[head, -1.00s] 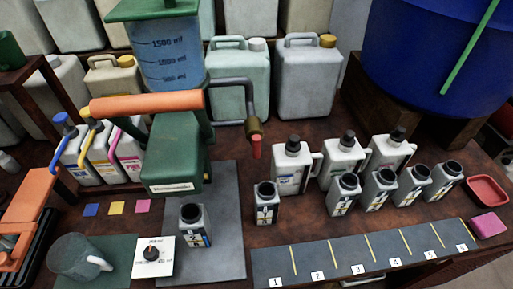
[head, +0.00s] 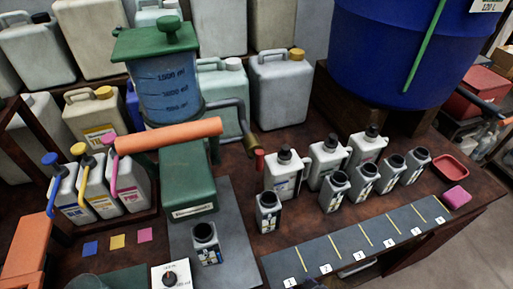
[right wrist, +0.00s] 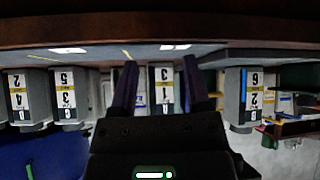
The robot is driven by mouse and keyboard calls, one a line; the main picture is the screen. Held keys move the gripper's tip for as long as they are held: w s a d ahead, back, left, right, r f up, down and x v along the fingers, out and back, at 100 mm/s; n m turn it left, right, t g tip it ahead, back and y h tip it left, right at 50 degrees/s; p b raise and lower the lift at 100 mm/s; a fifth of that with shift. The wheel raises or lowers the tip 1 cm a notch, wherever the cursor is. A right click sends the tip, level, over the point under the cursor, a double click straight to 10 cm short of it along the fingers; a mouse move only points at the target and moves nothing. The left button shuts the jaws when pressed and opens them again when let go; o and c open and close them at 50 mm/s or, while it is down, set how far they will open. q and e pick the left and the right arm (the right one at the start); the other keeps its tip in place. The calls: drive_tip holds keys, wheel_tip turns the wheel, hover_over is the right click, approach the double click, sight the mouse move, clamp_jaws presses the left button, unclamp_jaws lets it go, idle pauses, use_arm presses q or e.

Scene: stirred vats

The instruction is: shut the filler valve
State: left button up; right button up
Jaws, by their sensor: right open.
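The filler has a blue graduated tank (head: 166,85) with a green lid, a green body (head: 188,185) and a long orange handle (head: 170,135). A grey pipe runs from it to a brass outlet (head: 253,145). A small red valve lever (head: 260,160) hangs at this outlet in the head view; whether the valve is open or shut I cannot tell. My right gripper (right wrist: 159,64) is open in the right wrist view, its dark fingers apart, with a bottle labelled 1 (right wrist: 164,90) seen between them. It does not show in the head view. My left gripper is in neither view.
An open grey bottle (head: 206,243) stands on the grey mat (head: 240,225); another (head: 267,212) stands beside it. White jugs (head: 284,172) and several grey bottles (head: 333,190) crowd the right. A numbered strip (head: 350,245) lies in front. A blue drum (head: 400,50) stands behind.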

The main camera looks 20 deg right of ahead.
drive_tip(key=w+a+r+t+y+p, duration=0.1)
drive_tip(key=w+r+t, duration=0.2)
drive_tip(key=w+r, duration=0.35)
drive_tip(key=w+a+r+t+y+p, duration=0.1)
drive_tip(key=w+r+t+p, duration=0.15)
drive_tip(key=r, duration=0.75)
drive_tip(key=t, duration=0.4)
approach(262, 157)
drive_tip(key=w, duration=0.1)
drive_tip(key=shift+y, duration=0.3)
drive_tip(key=b+x, duration=0.1)
drive_tip(key=x, duration=0.8)
drive_tip(key=shift+w, duration=0.5)
clamp_jaws()
